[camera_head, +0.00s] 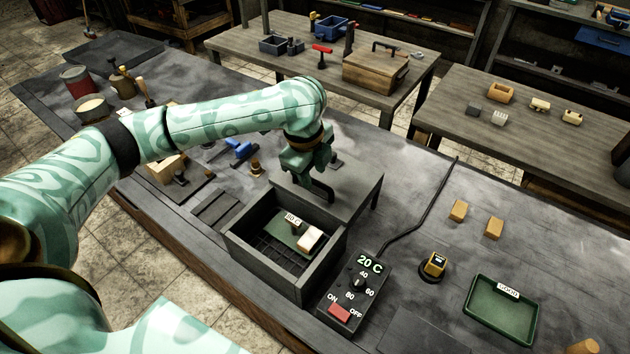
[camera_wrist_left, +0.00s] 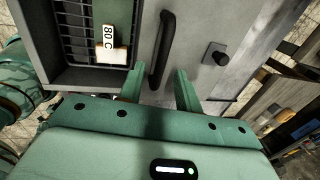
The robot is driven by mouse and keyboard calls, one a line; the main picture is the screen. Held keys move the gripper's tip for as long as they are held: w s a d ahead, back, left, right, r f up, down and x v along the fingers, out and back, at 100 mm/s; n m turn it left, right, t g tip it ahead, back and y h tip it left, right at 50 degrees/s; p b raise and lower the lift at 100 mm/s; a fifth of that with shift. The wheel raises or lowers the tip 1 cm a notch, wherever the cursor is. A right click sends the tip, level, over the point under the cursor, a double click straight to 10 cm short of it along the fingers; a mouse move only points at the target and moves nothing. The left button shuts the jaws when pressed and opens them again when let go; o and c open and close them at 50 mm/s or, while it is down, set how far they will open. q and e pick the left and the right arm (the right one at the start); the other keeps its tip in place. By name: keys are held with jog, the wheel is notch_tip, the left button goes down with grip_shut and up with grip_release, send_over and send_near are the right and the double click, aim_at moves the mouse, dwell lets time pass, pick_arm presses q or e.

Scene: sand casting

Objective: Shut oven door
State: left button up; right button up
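The oven (camera_head: 243,248) is a dark open-topped box on the workbench. Inside, a green tray with a pale block and an "80 C" label lies over a grid; the label (camera_wrist_left: 109,36) also shows in the left wrist view. The grey oven door (camera_head: 352,187) lies flat beside the box at its far right, leaving the opening uncovered. Its dark bar handle (camera_wrist_left: 163,48) is near the opening. My left gripper (camera_head: 311,174) is over the door at the handle. Its two fingers (camera_wrist_left: 160,80) are apart, one either side of the handle's near end, with visible gaps. My right gripper is not in view.
A control box (camera_head: 352,290) reading "20 C" with a red switch stands right of the oven, its cable running back. A green tray (camera_head: 502,310) and small tan blocks lie farther right. Tools and cans crowd the bench's left. A small dark knob (camera_wrist_left: 215,54) stands beside the handle.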

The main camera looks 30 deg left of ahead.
pick_arm(q)
jog(key=shift+w+f, duration=0.2)
jog(key=shift+f, duration=0.75)
grip_shut()
jog(key=s+a+p, duration=0.2)
jog(key=s+p, duration=1.4)
jog(key=p, duration=0.2)
jog(key=shift+s, duration=0.25)
jog(key=shift+a, duration=0.1)
